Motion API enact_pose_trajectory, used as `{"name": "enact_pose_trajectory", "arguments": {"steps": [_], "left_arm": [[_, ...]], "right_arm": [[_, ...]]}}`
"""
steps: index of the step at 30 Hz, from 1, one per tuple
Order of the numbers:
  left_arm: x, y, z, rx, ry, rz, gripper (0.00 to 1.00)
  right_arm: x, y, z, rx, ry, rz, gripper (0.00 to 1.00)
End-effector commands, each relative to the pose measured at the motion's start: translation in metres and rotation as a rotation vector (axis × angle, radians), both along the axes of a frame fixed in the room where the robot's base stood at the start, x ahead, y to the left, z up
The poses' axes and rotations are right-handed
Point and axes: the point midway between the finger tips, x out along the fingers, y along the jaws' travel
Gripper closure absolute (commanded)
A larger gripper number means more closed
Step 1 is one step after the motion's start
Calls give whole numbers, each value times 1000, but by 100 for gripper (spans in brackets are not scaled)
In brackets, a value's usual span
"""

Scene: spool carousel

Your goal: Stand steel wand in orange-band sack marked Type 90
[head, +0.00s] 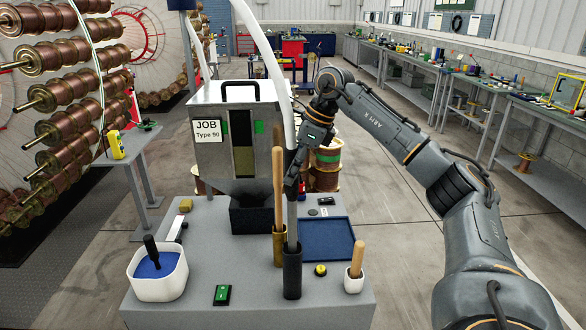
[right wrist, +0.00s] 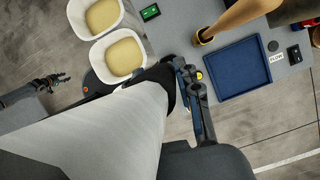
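The steel wand (head: 292,213) is a slim grey rod, upright, its lower end inside a dark cylindrical holder (head: 292,275). In the right wrist view the large pale shaft close to the camera (right wrist: 95,135) looks like the wand. My right gripper (head: 294,188) is at the wand, above the holder; its dark fingers overlap the rod, and I cannot tell whether they grip it. My left gripper (right wrist: 62,79) shows small in the right wrist view, fingers apart and empty. The sign "JOB Type 90" (head: 206,132) is on a metal hopper; I cannot make out an orange-band sack.
A wooden rod (head: 278,180) stands in a brass-coloured holder (head: 279,248) beside the wand. A blue tray (head: 328,243), a white tub (head: 158,287) and a white cup (head: 353,284) share the grey table. Copper spools (head: 60,90) hang at left. Benches line the right wall.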

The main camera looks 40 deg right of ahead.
Motion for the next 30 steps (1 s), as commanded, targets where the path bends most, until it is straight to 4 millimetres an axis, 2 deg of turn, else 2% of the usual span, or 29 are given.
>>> {"name": "enact_pose_trajectory", "arguments": {"steps": [1, 2, 14, 17, 24, 30], "left_arm": [[0, 0, 0, 0, 0, 0, 60], [0, 0, 0, 0, 0, 0, 60], [0, 0, 1, 0, 0, 0, 60], [0, 0, -3, 0, 0, 0, 60], [0, 0, -8, 0, 0, 0, 60], [0, 0, -6, 0, 0, 0, 60]], "right_arm": [[0, 0, 0, 0, 0, 0, 53], [0, 0, 0, 0, 0, 0, 47], [-1, -1, 6, 0, -1, 0, 46], [-4, -5, 18, 0, -4, -2, 46], [-19, -17, 67, 1, -6, -1, 46], [-30, -27, 101, 0, -3, -1, 46]]}}
